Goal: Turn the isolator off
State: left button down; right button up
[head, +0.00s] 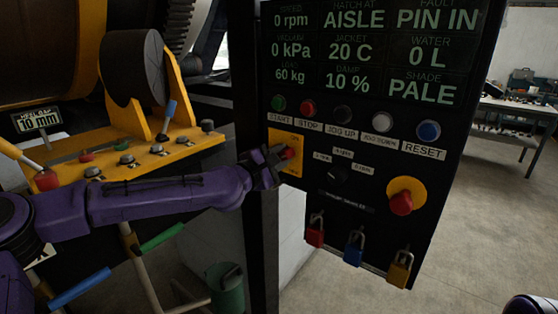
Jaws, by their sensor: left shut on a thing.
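The isolator (298,144) is a red rotary handle on a yellow plate, at the left side of the black control panel (451,128). My left gripper (279,158) reaches it from the left and is shut on the red handle. The fingers hide part of the handle and plate, so I cannot tell its exact turn position. My right gripper is not in view; a purple part of mine shows at the lower right corner.
Several buttons, a red emergency stop (401,203) on yellow, and red, blue (354,249) and yellow padlocks sit on the panel. A yellow lever console (190,147) stands left. A workbench (515,112) is at the far right, with open floor before it.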

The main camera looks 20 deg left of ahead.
pick_arm(q)
jog(key=m+b, duration=0.1)
jog(key=m, duration=0.2)
jog(key=shift+f+m+b, duration=0.35)
jog(key=shift+m+b, duration=0.05)
jog(key=m+b, duration=0.1)
jog(key=m, duration=0.2)
jog(key=shift+f+m+b, duration=0.15)
jog(key=shift+m+b, duration=0.15)
jog(key=shift+b, duration=0.05)
jog(key=m+b, duration=0.1)
jog(key=m, duration=0.2)
jog(key=shift+f+m+b, duration=0.2)
jog(key=shift+m+b, duration=0.1)
jog(key=shift+b, duration=0.05)
jog(key=shift+m+b, duration=0.7)
jog(key=shift+m, duration=0.9)
jog(key=shift+a+m, duration=0.1)
jog(key=shift+m, duration=0.2)
jog(key=c, duration=0.9)
grip_release()
